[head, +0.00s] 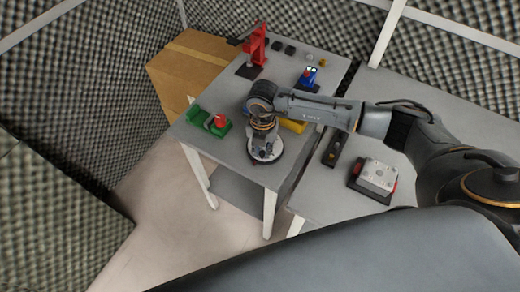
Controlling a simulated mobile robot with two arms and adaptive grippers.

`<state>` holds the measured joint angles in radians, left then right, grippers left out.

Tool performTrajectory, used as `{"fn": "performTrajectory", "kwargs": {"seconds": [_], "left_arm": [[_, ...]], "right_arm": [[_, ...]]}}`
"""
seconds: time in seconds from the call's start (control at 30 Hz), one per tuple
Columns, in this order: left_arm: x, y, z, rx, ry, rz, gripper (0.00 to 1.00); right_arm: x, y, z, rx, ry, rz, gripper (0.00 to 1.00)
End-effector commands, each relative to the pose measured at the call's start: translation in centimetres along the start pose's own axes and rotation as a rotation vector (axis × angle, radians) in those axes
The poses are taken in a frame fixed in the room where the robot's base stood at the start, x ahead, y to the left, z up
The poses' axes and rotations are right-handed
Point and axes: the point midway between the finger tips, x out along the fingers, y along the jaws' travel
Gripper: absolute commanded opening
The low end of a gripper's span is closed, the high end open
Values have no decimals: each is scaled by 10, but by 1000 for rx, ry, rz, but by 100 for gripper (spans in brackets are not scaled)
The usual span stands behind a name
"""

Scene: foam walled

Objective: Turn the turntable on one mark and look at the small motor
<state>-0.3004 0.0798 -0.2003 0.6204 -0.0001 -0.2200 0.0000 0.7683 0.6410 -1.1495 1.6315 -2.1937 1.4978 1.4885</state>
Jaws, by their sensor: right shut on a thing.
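The turntable (267,160) is a dark round disc with a pale rim, near the front edge of the grey table. My right gripper (264,146) reaches down over it from above. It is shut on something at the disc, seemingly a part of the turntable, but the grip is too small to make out. My gripper and wrist cover much of the disc's far side. I cannot pick out the small motor for certain. My left gripper is not in view.
On the table are a green holder with a red part (215,121), a red stand (257,46), a blue device (309,76) and a yellow block (293,125) partly behind my arm. A grey box (378,175) sits on the right table.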

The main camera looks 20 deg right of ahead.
Motion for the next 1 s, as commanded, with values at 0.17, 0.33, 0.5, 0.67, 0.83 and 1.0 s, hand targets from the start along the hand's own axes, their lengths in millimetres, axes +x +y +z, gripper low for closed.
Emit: {"fn": "performTrajectory", "kwargs": {"seconds": [0.17, 0.33, 0.5, 0.67, 0.83, 1.0], "left_arm": [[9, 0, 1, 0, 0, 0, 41], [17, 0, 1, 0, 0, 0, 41], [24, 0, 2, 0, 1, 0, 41], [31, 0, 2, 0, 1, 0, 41], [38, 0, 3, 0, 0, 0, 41], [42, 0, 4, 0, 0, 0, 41]], "right_arm": [[2, -4, 1, -87, -1, 1, 0], [2, -8, 2, -173, -2, 0, 0], [2, -13, 2, -256, -2, 0, 0], [2, -16, 3, -333, -2, 1, 0], [2, -19, 5, -400, -2, 1, 0], [1, -21, 5, -452, -2, 1, 0]]}}
